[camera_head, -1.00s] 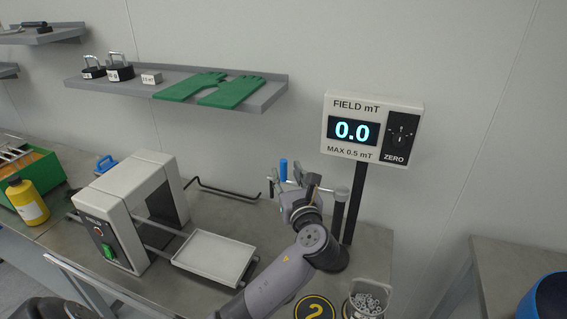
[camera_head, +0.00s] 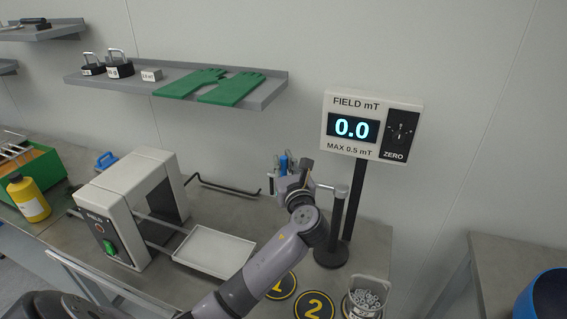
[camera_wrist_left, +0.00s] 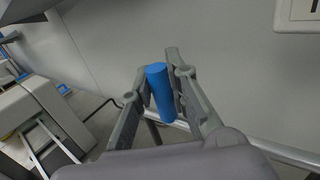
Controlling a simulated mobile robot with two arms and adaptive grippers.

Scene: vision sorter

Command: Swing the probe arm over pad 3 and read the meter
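My left gripper (camera_head: 289,174) is at the upright blue handle (camera_head: 284,160). In the left wrist view the blue handle (camera_wrist_left: 160,92) stands between the two fingers, which appear shut on it. My right gripper is not in view.
A white tray (camera_head: 214,252) juts from the grey-white machine (camera_head: 134,205) on the left. A clear cup of small pieces (camera_head: 366,299) stands right of pad 2. A shelf with green gloves (camera_head: 232,88) hangs above. A second bench (camera_head: 505,262) is at right.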

